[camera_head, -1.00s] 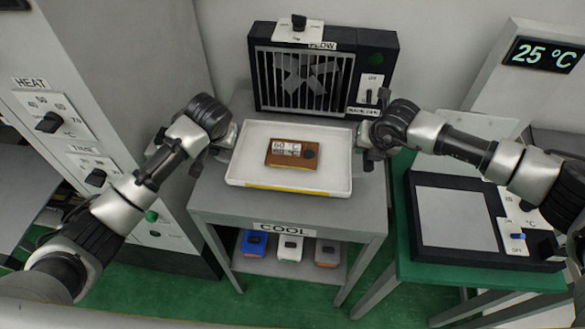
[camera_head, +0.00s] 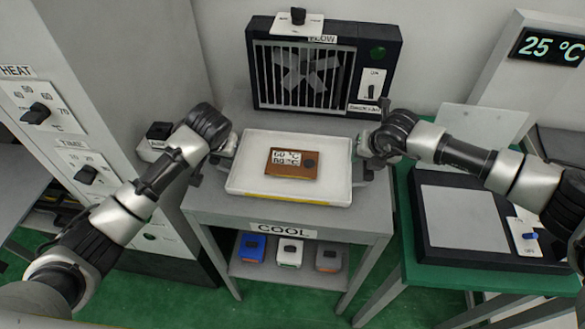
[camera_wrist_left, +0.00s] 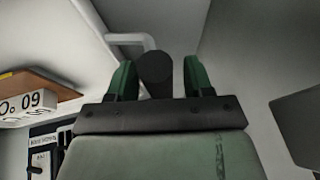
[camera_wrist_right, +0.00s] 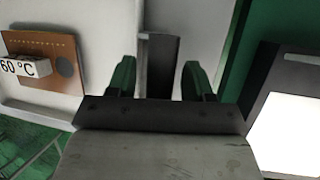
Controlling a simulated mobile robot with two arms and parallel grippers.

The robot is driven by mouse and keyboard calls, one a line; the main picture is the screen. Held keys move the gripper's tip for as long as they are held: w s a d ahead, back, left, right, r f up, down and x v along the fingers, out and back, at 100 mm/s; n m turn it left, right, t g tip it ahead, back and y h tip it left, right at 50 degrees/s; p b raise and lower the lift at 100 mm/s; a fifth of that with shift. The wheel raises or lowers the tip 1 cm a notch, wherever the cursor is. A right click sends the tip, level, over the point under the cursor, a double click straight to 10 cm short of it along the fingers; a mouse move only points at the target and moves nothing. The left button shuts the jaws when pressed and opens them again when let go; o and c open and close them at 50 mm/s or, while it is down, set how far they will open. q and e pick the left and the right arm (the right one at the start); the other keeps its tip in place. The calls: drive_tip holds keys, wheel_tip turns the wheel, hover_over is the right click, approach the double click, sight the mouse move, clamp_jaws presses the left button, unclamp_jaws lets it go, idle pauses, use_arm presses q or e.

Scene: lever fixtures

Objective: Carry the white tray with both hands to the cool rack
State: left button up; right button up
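The white tray (camera_head: 240,188) is over the top of the cool rack (camera_head: 200,200), close to its front edge; I cannot tell whether it touches the top. A brown block (camera_head: 291,163) with temperature labels lies on it. My left gripper (camera_head: 226,147) is at the tray's left side, with a dark round handle (camera_wrist_left: 155,70) between its fingers (camera_wrist_left: 160,80). My right gripper (camera_head: 370,150) is at the right side, with a dark handle bar (camera_wrist_right: 160,62) between its fingers (camera_wrist_right: 158,80). Both appear shut on the handles.
A fan unit (camera_head: 300,105) stands behind the tray. A grey cabinet with a heat dial (camera_head: 38,112) is at the left. A green table (camera_head: 480,278) with a flat-topped device (camera_head: 460,220) is at the right. Several small boxes (camera_head: 290,250) sit on the rack's lower shelf.

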drive_tip(key=shift+r, duration=0.15)
use_arm(q)
drive_tip(key=v, duration=1.2)
use_arm(e)
drive_tip(key=v, duration=1.2)
